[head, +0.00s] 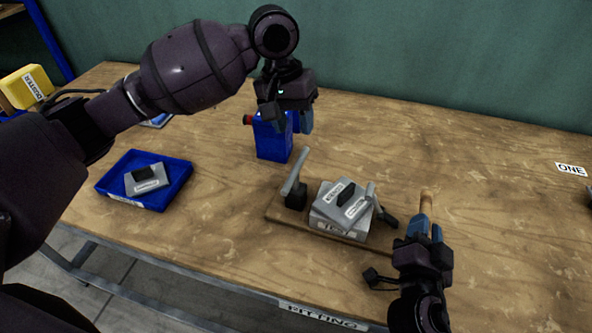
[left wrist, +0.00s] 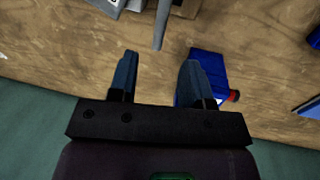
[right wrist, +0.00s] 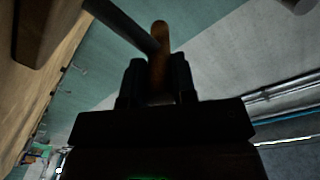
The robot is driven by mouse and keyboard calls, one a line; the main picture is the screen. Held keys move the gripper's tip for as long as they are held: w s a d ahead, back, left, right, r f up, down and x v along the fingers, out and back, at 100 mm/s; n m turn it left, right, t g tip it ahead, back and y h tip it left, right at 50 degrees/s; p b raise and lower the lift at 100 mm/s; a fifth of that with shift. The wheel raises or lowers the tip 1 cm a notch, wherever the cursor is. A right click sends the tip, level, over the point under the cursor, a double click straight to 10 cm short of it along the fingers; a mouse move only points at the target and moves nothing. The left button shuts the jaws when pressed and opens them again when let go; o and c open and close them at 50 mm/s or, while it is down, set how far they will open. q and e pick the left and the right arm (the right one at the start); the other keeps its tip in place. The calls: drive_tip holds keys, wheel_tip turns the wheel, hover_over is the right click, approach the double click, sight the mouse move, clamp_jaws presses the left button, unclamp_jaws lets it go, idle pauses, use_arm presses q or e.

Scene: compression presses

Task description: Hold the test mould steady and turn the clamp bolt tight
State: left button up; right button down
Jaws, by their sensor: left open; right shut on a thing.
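The test mould (head: 327,222), a light grey block with a labelled grey plate on top, sits on a wooden board. Upright grey bars (head: 296,172) flank it. At its right side is a dark clamp part (head: 387,217). My right gripper (head: 427,228) is right of the mould, shut on a wooden handle (head: 426,200). In the right wrist view the handle (right wrist: 159,45) stands between the fingers and a dark bar runs up to it. My left gripper (head: 289,125) is open and empty, behind and above the mould, apart from it. The bolt's thread is hidden.
A blue container (head: 271,143) with a red cap stands close by my left gripper, partly behind it. A blue tray (head: 180,187) holding a grey plate is at the left. A yellow item (head: 25,87) is at the far left. The table's right half is mostly clear.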

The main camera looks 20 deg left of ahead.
sight(301, 156)
use_arm(q)
drive_tip(key=shift+s+d+f, duration=0.1)
drive_tip(key=shift+d+f, duration=0.25)
drive_tip(key=shift+f, duration=1.45)
drive_tip(key=shift+w+d+f, duration=0.1)
drive_tip(key=shift+d+f, duration=0.25)
drive_tip(key=shift+f, duration=1.45)
drive_tip(key=shift+s+d+f, duration=0.1)
drive_tip(key=shift+d+f, duration=0.25)
drive_tip(key=shift+f, duration=1.45)
drive_tip(key=shift+c, duration=0.4)
clamp_jaws()
